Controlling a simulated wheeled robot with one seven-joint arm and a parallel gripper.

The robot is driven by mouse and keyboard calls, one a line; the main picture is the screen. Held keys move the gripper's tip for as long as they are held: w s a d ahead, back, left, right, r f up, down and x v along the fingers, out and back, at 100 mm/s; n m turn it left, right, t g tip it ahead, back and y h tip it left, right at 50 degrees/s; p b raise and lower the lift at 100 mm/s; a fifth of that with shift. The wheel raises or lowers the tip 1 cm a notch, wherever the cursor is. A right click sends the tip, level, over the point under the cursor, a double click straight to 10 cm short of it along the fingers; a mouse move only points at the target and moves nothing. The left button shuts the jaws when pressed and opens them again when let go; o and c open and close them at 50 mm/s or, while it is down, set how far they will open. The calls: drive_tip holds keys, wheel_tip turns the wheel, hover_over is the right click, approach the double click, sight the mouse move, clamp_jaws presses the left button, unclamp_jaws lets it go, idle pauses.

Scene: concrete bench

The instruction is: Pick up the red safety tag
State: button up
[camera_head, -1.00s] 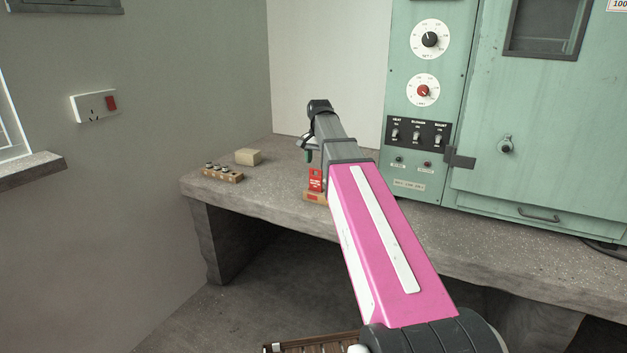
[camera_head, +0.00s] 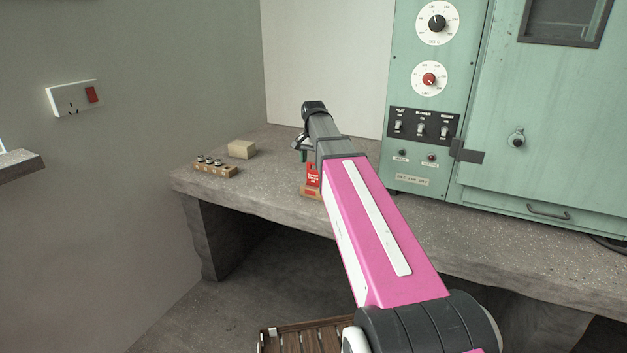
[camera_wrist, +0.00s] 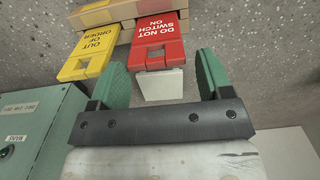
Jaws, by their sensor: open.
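The red safety tag (camera_wrist: 160,41), marked "DO NOT SWITCH ON", stands in a wooden holder (camera_wrist: 95,14) in the wrist view. A pale block-like piece (camera_wrist: 160,84) shows at its near end. My gripper (camera_wrist: 158,75) is open, with one green finger on each side of the pale piece, and I see no contact. In the head view the red tag (camera_head: 313,178) is partly hidden behind my pink arm, at the bench's front. The holder (camera_head: 310,193) shows below it, and my gripper (camera_head: 303,150) is mostly hidden.
A yellow "OUT OF ORDER" tag (camera_wrist: 90,54) stands close beside the red tag. The green cabinet (camera_head: 420,110) is at the right of the bench (camera_head: 270,190). A wooden strip with metal pieces (camera_head: 215,170) and a beige block (camera_head: 241,149) sit at the left.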

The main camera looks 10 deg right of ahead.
drive_tip(key=f, duration=0.5)
drive_tip(key=shift+s, duration=0.25)
drive_tip(key=c, duration=0.7)
drive_tip(key=shift+r, duration=0.15)
drive_tip(key=shift+r, duration=0.5)
wheel_tip(320, 180, up, 3)
drive_tip(key=shift+r, duration=0.15)
drive_tip(key=s+a+r, duration=0.2)
drive_tip(key=s, duration=0.1)
drive_tip(key=s+a+r, duration=0.2)
drive_tip(key=s, duration=0.1)
drive_tip(key=s+a+r, duration=0.2)
drive_tip(key=s, duration=0.2)
drive_tip(key=shift+a+r, duration=0.1)
drive_tip(key=shift+r, duration=0.2)
